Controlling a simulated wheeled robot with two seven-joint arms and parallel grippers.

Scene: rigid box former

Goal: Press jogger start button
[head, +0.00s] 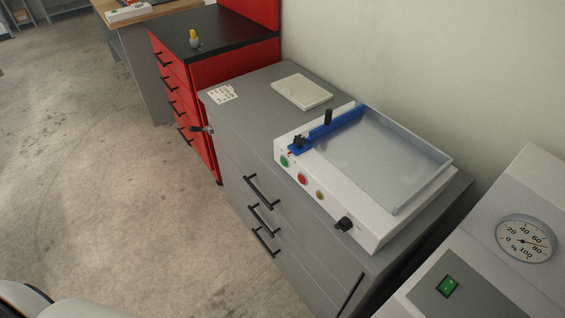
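The jogger (262,150) is a white machine with a sloped, clear-looking tray (385,158) and a blue fence (335,125), on top of a grey drawer cabinet. Along its front face are a green button (285,161), a red button (302,178), a smaller yellow button (320,194) and a black knob (344,224). Labels on the buttons are too small to read. The green button is nearest the left end and nothing covers it.
The grey cabinet (240,165) has black handles sticking out in front. A paper stack (302,91) and a white card (222,94) lie on its top. A red drawer cabinet (230,75) stands beyond. A gauge machine (500,270) is at right. Floor (100,190) at left is clear.

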